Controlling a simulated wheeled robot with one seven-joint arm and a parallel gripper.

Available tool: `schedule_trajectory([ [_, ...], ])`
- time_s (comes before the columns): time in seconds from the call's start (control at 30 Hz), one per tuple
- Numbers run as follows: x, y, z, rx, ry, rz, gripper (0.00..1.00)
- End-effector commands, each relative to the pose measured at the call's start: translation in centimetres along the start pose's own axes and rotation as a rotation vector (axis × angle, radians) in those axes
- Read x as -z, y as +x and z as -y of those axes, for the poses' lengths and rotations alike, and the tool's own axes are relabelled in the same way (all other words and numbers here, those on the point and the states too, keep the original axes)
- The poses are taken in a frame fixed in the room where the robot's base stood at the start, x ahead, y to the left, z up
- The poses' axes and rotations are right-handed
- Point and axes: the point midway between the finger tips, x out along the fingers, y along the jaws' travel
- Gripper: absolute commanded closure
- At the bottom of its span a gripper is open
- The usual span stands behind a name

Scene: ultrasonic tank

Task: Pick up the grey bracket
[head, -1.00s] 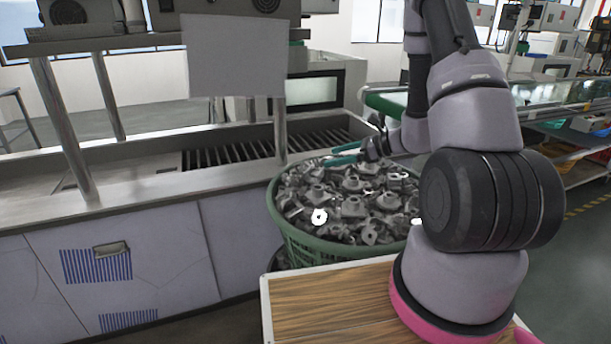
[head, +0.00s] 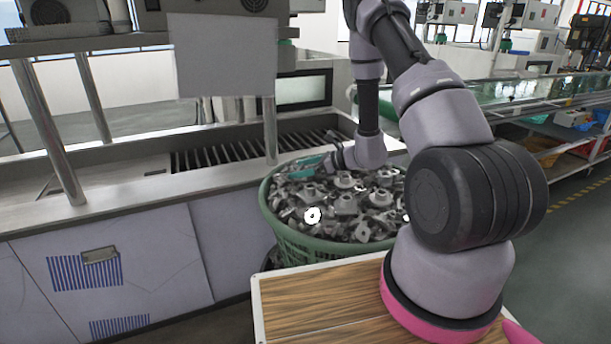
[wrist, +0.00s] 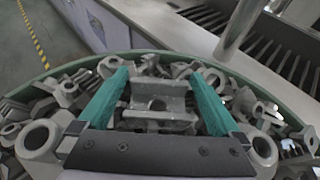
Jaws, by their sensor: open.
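Many grey metal brackets (head: 345,205) lie heaped in a round green basket (head: 290,243). My gripper (head: 305,168) is low over the far left part of the heap, close to the basket's rim. In the wrist view its two teal fingers (wrist: 158,95) are apart, with a grey bracket (wrist: 160,103) showing between them. I cannot tell whether the fingers touch that bracket. Other brackets, some with round bores, lie around and partly under the gripper. One bright white round spot (head: 312,215) shows on the heap in the head view.
A steel tank bench (head: 110,185) with a slotted grate (head: 250,150) stands behind and left of the basket. A post (head: 270,130) rises from its edge. A wooden-topped surface (head: 320,305) is in front. A conveyor (head: 500,95) runs at the right.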

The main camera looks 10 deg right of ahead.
Motion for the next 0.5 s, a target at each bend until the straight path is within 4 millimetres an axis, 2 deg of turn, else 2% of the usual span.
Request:
schedule_trajectory([
  [0.27, -0.01, 0.41, 0.00, 0.000, 0.000, 0.000, 0.00],
  [0.47, -0.01, 0.39, 0.00, 0.000, 0.000, 0.000, 0.73],
  [0.5, -0.03, 0.39, 0.01, 0.001, 0.000, 0.000, 0.80],
])
